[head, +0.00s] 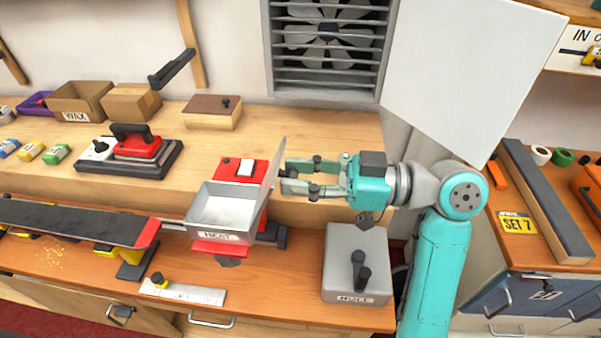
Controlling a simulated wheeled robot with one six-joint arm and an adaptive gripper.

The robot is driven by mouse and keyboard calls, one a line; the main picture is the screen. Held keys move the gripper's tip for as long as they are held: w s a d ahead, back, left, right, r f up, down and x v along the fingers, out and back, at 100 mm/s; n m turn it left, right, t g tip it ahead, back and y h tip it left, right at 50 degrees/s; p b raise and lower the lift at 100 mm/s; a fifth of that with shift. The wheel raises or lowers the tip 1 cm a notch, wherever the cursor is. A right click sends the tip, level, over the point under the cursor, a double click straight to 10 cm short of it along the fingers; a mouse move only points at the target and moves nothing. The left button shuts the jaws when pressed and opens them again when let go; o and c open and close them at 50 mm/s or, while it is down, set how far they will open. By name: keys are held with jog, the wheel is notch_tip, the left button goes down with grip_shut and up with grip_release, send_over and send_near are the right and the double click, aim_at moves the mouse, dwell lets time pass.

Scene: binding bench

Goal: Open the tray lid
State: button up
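My gripper (286,176) points left from the right, just beside the lid's outer face. Its fingers are apart with nothing seen between them. I cannot tell whether the fingertips touch the lid.
A long dark ski or board (70,220) lies to the left. A red iron (137,145) and a wooden box (212,112) sit on the raised shelf. A white panel (470,70) hangs above my arm.

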grip_shut()
jog(key=shift+a+r+h, duration=0.35)
jog(key=shift+a+h, duration=0.05)
jog(key=shift+h, duration=0.1)
jog(key=shift+a+r+h, duration=0.4)
jog(key=shift+a+h, duration=0.3)
jog(key=shift+h, duration=0.2)
jog(key=o, duration=0.6)
grip_release()
jog(key=shift+o, duration=0.2)
jog(key=v, duration=1.2)
